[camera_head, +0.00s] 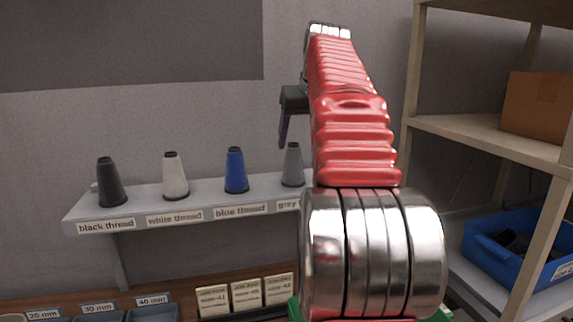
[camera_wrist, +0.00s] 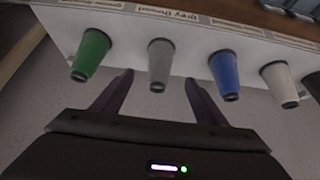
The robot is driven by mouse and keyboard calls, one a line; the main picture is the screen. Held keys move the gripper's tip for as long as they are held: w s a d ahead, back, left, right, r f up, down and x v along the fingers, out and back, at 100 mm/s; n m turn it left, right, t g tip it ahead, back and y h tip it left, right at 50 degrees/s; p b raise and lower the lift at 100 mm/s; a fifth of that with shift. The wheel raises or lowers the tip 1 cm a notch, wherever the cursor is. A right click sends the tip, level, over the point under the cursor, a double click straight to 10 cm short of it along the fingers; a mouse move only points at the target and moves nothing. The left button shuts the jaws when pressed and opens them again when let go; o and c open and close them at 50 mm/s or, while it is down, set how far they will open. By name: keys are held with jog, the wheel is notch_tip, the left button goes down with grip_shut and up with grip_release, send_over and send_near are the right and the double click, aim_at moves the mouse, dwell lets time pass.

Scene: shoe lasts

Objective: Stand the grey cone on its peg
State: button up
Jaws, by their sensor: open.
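The grey cone (camera_head: 292,166) stands upright on the shelf above the grey label, partly beside my red arm in the head view. Any peg under it is hidden. In the wrist view, which is upside down, the grey cone (camera_wrist: 160,62) shows between my two fingertips, apart from both. My gripper (camera_wrist: 159,77) is open and empty. In the head view my gripper (camera_head: 283,142) is above the grey cone, with one dark finger visible and the rest hidden.
The shelf (camera_head: 75,212) also holds a black cone (camera_head: 110,183), a white cone (camera_head: 175,177) and a blue cone (camera_head: 235,171). A green cone (camera_wrist: 91,54) flanks the grey one. A wooden rack (camera_head: 410,100) with a blue bin (camera_head: 500,262) stands right.

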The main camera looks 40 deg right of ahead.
jog(key=s+a+f+n+y, duration=0.1)
jog(key=a+f, duration=0.4)
jog(key=a, duration=0.7)
jog(key=s+a+f+n+y, duration=0.15)
jog(key=a+f, duration=0.25)
jog(key=a, duration=0.9)
jog(key=s+a+f+n, duration=0.1)
jog(key=s+a+f, duration=0.6)
jog(key=f, duration=0.3)
jog(key=s+a+f+n, duration=0.2)
jog(key=s+a+f, duration=0.5)
jog(key=a+f, duration=0.2)
jog(key=shift+s+f+y, duration=0.3)
jog(key=shift+f+y, duration=0.05)
jog(key=shift+f, duration=0.05)
